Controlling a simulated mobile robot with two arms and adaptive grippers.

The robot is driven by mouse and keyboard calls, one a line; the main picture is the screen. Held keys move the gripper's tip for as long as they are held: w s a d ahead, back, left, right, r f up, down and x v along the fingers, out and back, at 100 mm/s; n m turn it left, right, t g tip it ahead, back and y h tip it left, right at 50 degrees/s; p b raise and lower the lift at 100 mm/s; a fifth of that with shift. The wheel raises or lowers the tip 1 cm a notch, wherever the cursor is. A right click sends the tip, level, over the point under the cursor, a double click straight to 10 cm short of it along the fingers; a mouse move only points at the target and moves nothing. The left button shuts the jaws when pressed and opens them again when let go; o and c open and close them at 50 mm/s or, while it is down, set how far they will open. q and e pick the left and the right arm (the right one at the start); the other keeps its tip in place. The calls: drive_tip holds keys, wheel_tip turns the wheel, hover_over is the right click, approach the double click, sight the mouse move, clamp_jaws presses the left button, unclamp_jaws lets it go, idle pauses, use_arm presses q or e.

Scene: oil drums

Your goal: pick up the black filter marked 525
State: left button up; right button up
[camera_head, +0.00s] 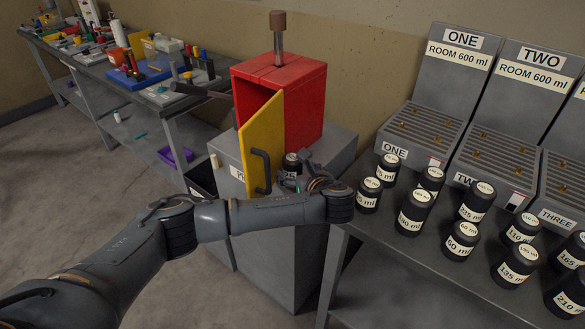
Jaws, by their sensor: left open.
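Several black cylinders with white labels stand on the right table, such as one marked 180 ml (413,212) and one marked 60 ml (461,241). I cannot read 525 on any of them. Another black cylinder (292,163) is beside the red box, partly hidden behind my left gripper; its marking is not readable. My left arm reaches across from the lower left. My left gripper (312,180) is open, small in the picture and partly hidden by its own wrist, near that cylinder. My right gripper is not in view.
A red box (305,100) with an open yellow door (262,145) stands on a grey cabinet (340,147). Grey slotted racks labelled ONE (424,133) and TWO (497,160) stand behind the cylinders. A cluttered workbench (150,95) is at the left. Floor is clear at left.

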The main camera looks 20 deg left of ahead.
use_arm(q)
drive_tip(key=shift+x, duration=0.8)
drive_tip(key=c, duration=1.3)
drive_tip(key=shift+c, duration=0.7)
drive_tip(key=shift+r, duration=0.15)
